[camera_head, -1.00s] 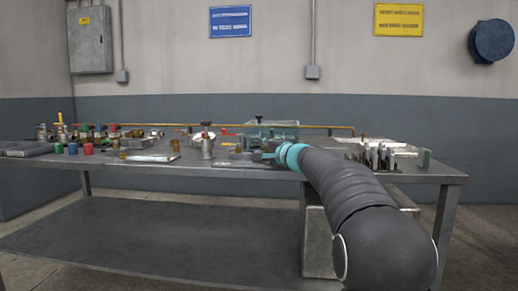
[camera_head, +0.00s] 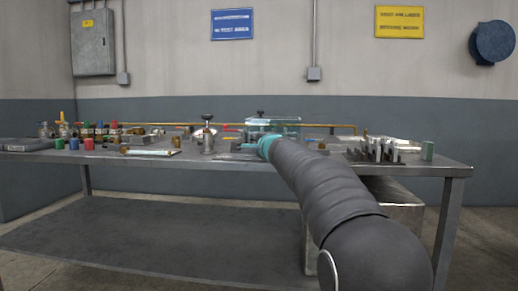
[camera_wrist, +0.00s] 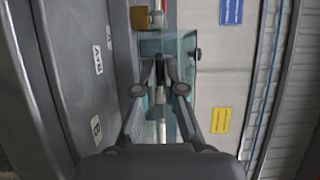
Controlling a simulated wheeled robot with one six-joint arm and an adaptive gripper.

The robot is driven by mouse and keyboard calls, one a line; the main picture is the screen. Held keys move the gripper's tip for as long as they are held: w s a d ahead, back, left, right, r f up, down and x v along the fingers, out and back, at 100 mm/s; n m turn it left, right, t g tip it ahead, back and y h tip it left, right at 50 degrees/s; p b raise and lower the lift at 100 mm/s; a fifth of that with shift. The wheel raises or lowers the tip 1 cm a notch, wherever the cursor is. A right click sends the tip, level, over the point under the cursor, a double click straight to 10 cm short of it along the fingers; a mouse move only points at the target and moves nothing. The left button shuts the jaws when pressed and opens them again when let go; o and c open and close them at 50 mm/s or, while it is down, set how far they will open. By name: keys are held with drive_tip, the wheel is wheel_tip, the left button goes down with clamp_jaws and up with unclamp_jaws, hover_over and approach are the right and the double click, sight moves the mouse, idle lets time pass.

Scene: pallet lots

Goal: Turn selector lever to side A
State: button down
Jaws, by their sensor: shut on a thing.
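My gripper (camera_wrist: 160,68) is in the middle of the wrist view, its two dark fingers drawn together on a small part in front of a teal see-through housing (camera_wrist: 181,60). That part looks like the selector lever, but the fingers hide most of it. A pale label (camera_wrist: 97,59), apparently A, and a label B (camera_wrist: 97,128) lie on the grey surface at the left of the wrist view. In the head view the teal housing (camera_head: 273,124) stands at the back of the bench, and my arm hides the gripper and lever.
The bench (camera_head: 110,157) holds several valves and fittings to the left, with a brass pipe (camera_head: 190,125) along its back. An upright valve with a dark knob (camera_head: 207,133) stands left of my arm.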

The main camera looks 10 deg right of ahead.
drive_tip(key=m+h+p, duration=0.2)
drive_tip(key=h, duration=0.1)
drive_tip(key=w+m+h, duration=0.1)
drive_tip(key=shift+w+a+r+h+p, duration=0.1)
drive_tip(key=shift+a+r+h+p, duration=0.1)
drive_tip(key=shift+a+h+p, duration=0.2)
drive_tip(key=shift+w+m+h+p, duration=0.3)
drive_tip(key=shift+m+h+p, duration=0.4)
drive_tip(key=shift+h+p, duration=0.4)
drive_tip(key=shift+f+m+g+h+p, duration=0.15)
drive_tip(key=shift+m+g+h+p, duration=0.15)
drive_tip(key=shift+h+p, duration=0.1)
drive_tip(key=c, duration=1.6)
unclamp_jaws()
drive_tip(key=shift+o, duration=0.2)
drive_tip(key=v, duration=1.2)
